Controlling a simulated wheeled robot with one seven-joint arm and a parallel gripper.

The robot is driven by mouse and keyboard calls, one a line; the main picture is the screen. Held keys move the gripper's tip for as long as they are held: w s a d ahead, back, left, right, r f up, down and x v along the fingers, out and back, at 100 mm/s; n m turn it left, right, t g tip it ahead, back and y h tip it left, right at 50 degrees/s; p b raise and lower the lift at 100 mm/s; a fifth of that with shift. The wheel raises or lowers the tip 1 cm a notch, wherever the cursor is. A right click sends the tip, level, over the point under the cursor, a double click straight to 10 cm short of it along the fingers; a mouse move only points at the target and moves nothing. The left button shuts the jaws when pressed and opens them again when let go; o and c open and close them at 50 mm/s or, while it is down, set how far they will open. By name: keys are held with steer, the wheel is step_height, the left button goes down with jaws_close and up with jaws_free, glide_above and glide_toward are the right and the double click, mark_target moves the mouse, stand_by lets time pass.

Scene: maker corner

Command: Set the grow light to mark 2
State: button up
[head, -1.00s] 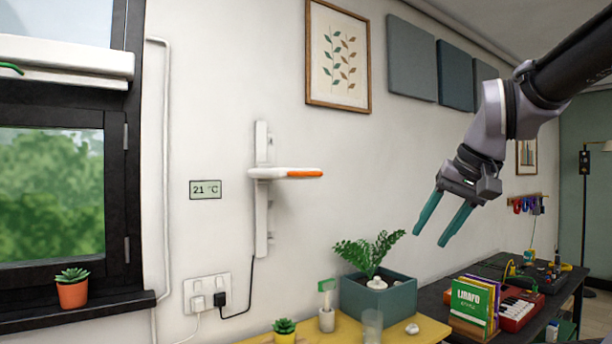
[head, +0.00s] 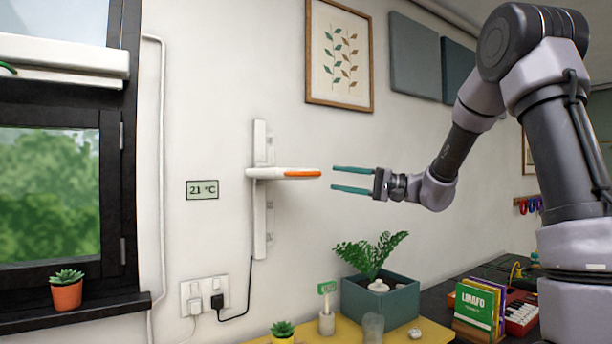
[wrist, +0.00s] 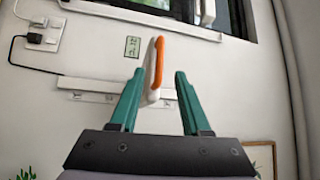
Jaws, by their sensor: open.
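The grow light (head: 272,174) is a white horizontal arm with an orange front grip (head: 303,174), mounted on a white vertical wall rail (head: 260,220). It sits in the upper half of the rail. Several small plates show along the rail, but I cannot read any marks. My gripper (head: 332,179) is open and empty, just right of the orange grip, with its teal fingers pointing left at it. In the wrist view the light's orange grip (wrist: 159,62) lies ahead between the fingers (wrist: 154,80). The fingers do not appear to touch it.
A planter box (head: 380,303) with a fern stands on the yellow table (head: 435,330) below. A glass (head: 373,328) and a small plant marker (head: 326,312) stand near it. The light's cord runs to a wall socket (head: 204,294).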

mark_target(309, 174)
steer(key=x, duration=1)
steer(key=shift+s+a, duration=0.1)
steer(key=shift+a, duration=0.05)
jaws_close()
stand_by(1.0)
